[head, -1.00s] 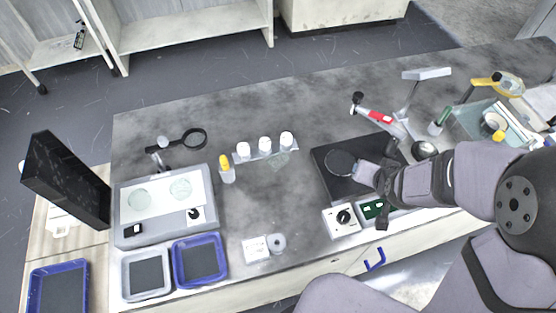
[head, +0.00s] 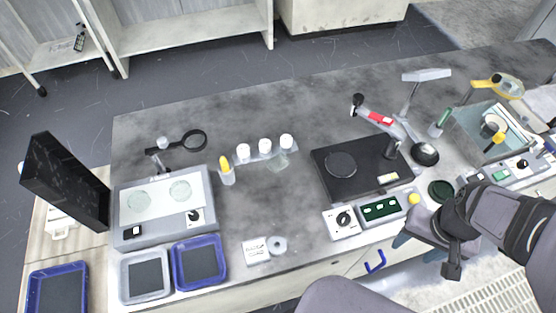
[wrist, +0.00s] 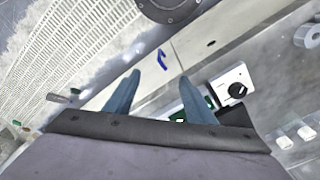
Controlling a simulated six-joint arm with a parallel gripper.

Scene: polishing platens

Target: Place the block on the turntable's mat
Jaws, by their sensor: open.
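The turntable is a black flat-topped unit (head: 327,187) right of centre on the bench in the head view. A round dark mat (head: 341,163) lies on its left part. I see no separate block standing on that mat. A small pale rectangle (head: 388,178) shows on the unit's front right corner; I cannot tell whether it is a block or a label. My gripper (head: 417,248) is off the bench's front edge, right and in front of the turntable. In the wrist view my gripper (wrist: 160,85) shows two blue fingers apart with nothing between them.
A control box with a black knob (head: 344,217) and a green panel (head: 381,209) stand before the turntable. A jointed stand with a red part (head: 380,118) rises behind it. White-capped bottles (head: 265,144) stand left. A blue drawer handle (wrist: 162,58) is on the bench front. The centre bench is clear.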

